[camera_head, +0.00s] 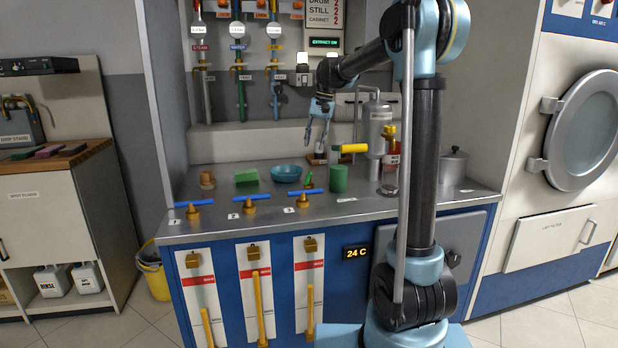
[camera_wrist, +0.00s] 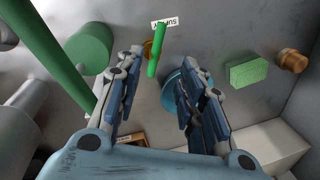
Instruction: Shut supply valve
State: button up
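A small valve with a green lever handle (camera_head: 308,181) and a brass base stands on the grey counter, between the blue bowl and the green cylinder. In the wrist view its green handle (camera_wrist: 157,55) points towards me, beside a white label (camera_wrist: 164,22) that seems to read SUPPLY, partly covered by the handle. My gripper (camera_head: 317,143) is above the back of the counter with its fingers pointing down. In the wrist view my gripper (camera_wrist: 163,62) is open and empty. The handle appears between the two fingers, apart from them.
A blue bowl (camera_head: 287,171), a green cylinder (camera_head: 338,179) and a green block (camera_head: 247,176) stand near the valve. Several blue-handled valves (camera_head: 250,198) line the counter's front edge. A long green bar (camera_wrist: 50,52) crosses the wrist view's left side. A silver canister (camera_head: 376,125) stands behind.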

aim_at(308, 178)
jog(key=f, duration=0.4)
jog(key=a+f, duration=0.1)
jog(key=f, duration=0.4)
jog(key=a+f, duration=0.1)
jog(key=f, duration=0.4)
jog(key=shift+w+a+f, duration=0.15)
jog(key=shift+a, duration=0.1)
grip_shut()
